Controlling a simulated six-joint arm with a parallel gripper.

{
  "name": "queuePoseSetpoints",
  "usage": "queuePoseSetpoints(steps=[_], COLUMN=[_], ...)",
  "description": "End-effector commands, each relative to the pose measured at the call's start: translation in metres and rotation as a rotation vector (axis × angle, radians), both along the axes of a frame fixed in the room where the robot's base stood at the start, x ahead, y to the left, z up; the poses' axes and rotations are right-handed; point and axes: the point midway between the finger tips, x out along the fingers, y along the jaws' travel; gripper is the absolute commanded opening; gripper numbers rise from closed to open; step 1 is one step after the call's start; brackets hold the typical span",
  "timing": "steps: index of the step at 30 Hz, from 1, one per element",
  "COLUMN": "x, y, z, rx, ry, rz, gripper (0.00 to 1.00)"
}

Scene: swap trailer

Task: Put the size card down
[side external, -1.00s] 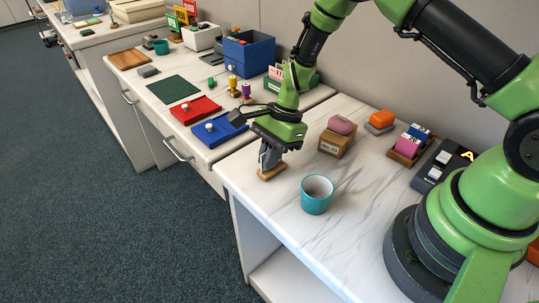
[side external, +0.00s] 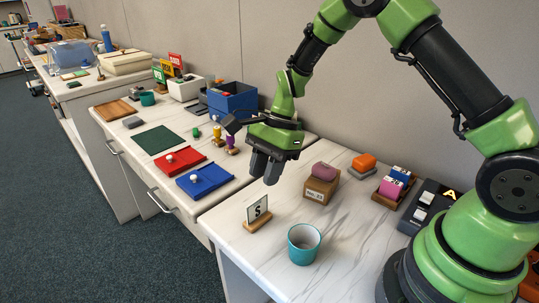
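The size card (side external: 257,209), white with a black letter S, stands upright in a small wooden base (side external: 257,222) on the white marbled table top, near its left edge. My gripper (side external: 265,171) is above and slightly behind the card, clear of it, with its fingers pointing down. Nothing shows held in the fingers. Their gap is hard to make out from this side.
A teal cup (side external: 304,245) stands to the right of the card. Blue (side external: 205,180) and red (side external: 177,162) trays lie on the counter at left. The table front is clear.

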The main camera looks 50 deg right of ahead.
Motion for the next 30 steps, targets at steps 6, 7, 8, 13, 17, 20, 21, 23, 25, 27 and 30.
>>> queuePoseSetpoints(steps=[6,7,8,13,17,20,21,23,25,27,30], x=[0.0,0.0,0.0,-0.001,-0.007,-0.022,-0.03,-0.046,-0.066,-0.087,-0.119], y=[-0.012,-0.013,-0.013,-0.014,-0.013,-0.011,-0.01,-0.008,-0.007,-0.006,-0.006], z=[0.029,0.031,0.032,0.038,0.064,0.101,0.117,0.139,0.161,0.179,0.198], rx=[0.0,-0.001,-0.001,-0.003,-0.027,-0.068,-0.09,-0.127,-0.173,-0.224,-0.305], ry=[-0.001,-0.001,-0.001,-0.008,-0.083,-0.194,-0.246,-0.323,-0.411,-0.498,-0.614], rz=[-0.002,0.0,0.0,0.008,0.081,0.198,0.254,0.342,0.444,0.542,0.683], gripper=[0.28,0.28,0.28,0.28,0.28,0.28,0.28,0.28,0.28,0.28,0.28])
